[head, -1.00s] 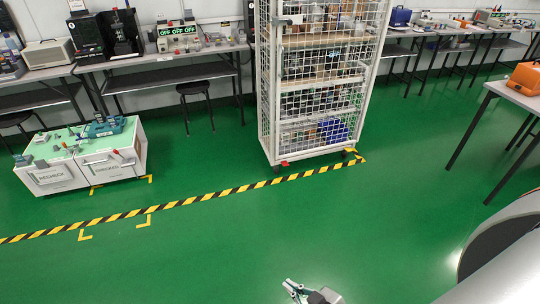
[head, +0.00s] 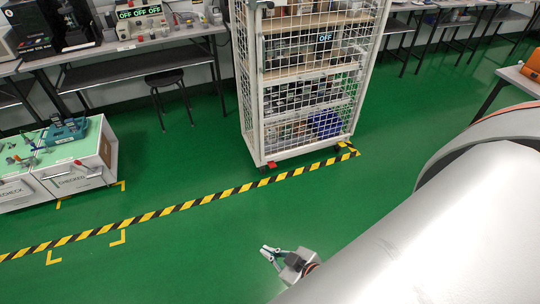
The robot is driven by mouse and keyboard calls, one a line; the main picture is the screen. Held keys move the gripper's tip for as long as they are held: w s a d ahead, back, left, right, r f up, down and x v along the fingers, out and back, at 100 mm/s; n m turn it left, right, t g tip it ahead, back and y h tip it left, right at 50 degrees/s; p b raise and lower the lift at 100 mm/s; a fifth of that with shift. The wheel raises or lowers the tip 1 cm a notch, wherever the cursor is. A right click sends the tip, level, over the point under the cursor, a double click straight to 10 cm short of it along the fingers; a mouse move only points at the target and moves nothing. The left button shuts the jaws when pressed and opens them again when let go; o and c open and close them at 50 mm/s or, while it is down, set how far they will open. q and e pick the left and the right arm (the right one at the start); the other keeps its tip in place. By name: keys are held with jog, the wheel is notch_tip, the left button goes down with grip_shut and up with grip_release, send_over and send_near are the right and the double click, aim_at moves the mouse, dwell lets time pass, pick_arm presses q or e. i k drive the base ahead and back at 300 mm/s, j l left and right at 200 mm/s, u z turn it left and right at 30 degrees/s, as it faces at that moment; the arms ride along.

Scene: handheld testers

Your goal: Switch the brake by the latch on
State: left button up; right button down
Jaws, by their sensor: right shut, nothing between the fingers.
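The white wire-cage trolley (head: 254,110) stands upright on the green floor, behind the striped tape. A small red brake pedal (head: 271,165) shows at its near left foot, by the caster. My right gripper (head: 266,253) is shut and empty, in front of the trolley and well apart from the red pedal. My left gripper is not in view.
Yellow-black tape (head: 190,203) runs along the floor before the trolley. A white cabinet (head: 75,172) stands at left, with a stool (head: 165,80) and benches behind. A small OFF sign (head: 325,38) shows at the trolley. Open floor lies between gripper and trolley.

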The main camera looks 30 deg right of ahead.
aim_at(272, 164)
jog(key=i+l, duration=1.15)
jog(key=l, duration=0.15)
